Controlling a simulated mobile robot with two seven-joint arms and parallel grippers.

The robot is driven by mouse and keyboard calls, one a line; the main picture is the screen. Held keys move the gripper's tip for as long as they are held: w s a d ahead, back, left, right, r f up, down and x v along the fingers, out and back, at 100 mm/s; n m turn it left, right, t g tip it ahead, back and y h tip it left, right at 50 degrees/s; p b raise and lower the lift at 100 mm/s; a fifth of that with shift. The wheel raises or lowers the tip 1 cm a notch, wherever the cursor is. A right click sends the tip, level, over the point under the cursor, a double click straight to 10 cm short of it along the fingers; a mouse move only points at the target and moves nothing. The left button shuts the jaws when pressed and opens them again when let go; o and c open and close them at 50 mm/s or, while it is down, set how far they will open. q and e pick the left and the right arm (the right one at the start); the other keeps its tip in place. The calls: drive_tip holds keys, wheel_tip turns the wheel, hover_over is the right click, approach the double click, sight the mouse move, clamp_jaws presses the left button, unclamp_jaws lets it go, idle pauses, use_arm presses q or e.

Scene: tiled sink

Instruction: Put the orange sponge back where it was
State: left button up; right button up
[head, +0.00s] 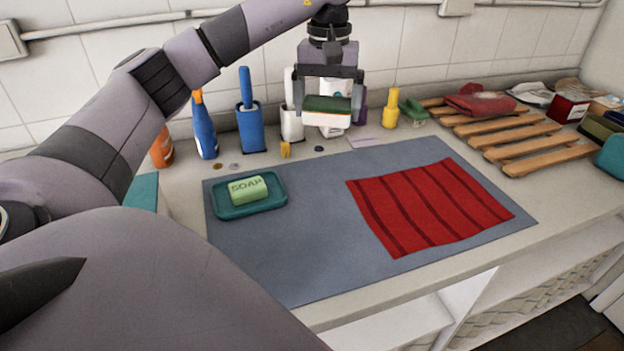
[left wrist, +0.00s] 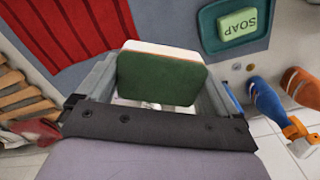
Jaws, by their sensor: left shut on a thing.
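My left gripper (head: 328,98) is shut on the sponge (head: 328,104) and holds it up above the back of the counter. In the head view the sponge shows a dark green face with a thin orange-red edge and paler material below. In the left wrist view the sponge (left wrist: 160,80) sits between the fingers, its green face towards the camera and a pale edge with an orange tint at the far side. Most of its orange body is hidden. My right gripper is not in view.
A teal dish (head: 279,200) with green soap (head: 247,188) and a red striped cloth (head: 430,205) lie on a grey mat (head: 300,250). Blue bottle (head: 204,130), blue brush holder (head: 250,128), white holder (head: 291,125) and yellow bottle (head: 390,108) line the wall.

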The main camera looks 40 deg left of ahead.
sight(314, 97)
use_arm(q)
drive_tip(key=a+r, duration=0.1)
drive_tip(key=a+r+n, duration=0.1)
drive_tip(key=shift+s+a+r, duration=0.1)
drive_tip(key=shift+a+r, duration=0.05)
drive_tip(key=shift+a, duration=0.2)
drive_tip(key=shift+a+b, duration=0.2)
drive_tip(key=shift+b, duration=0.15)
wheel_tip(314, 97, down, 6)
drive_tip(key=shift+r+b, duration=0.2)
drive_tip(key=shift+b, duration=1)
wheel_tip(314, 97, down, 9)
drive_tip(key=shift+r, duration=0.1)
wheel_tip(314, 97, down, 5)
drive_tip(key=shift+f, duration=0.1)
